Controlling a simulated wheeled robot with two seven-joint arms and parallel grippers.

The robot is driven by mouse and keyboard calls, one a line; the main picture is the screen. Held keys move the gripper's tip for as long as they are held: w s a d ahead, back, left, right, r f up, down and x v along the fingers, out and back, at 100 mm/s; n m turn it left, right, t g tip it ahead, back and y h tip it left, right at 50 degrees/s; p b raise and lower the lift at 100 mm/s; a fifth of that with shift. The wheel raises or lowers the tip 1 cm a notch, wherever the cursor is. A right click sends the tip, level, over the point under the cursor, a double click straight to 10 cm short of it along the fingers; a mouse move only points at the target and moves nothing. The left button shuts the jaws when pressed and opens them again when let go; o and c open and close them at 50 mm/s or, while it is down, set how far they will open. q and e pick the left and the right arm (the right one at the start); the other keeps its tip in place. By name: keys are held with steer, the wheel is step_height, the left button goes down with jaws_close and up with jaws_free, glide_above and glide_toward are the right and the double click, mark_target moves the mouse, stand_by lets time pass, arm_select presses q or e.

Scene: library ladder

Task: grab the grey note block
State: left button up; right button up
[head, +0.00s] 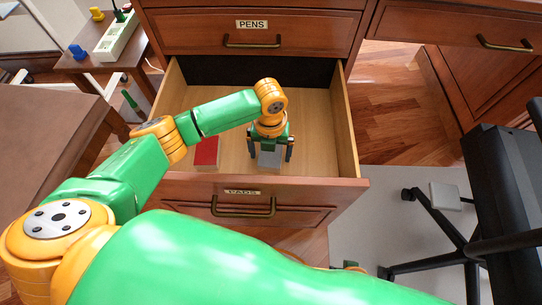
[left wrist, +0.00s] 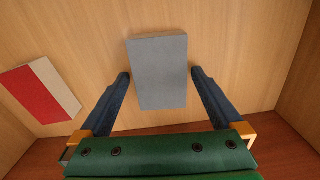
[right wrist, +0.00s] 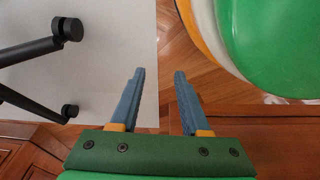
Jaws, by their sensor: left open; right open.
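The grey note block (head: 269,157) lies in the open drawer labelled PADS, near its front wall. In the left wrist view the grey block (left wrist: 160,70) lies flat on the wooden drawer floor. My left gripper (head: 270,153) is open inside the drawer, with one finger on each side of the block. In the left wrist view the left fingers (left wrist: 158,76) flank the block's near half, with small gaps at both sides. My right gripper (right wrist: 160,72) is open and empty over the floor, away from the drawer.
A red-topped block (head: 206,153) lies left of the grey one in the drawer (head: 345,135). A closed PENS drawer (head: 310,35) is above. A black office chair (head: 490,200) stands at the right. A side table with a power strip (head: 117,37) stands at the upper left.

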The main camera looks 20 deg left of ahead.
arm_select(q)
steer(key=c, duration=1.3)
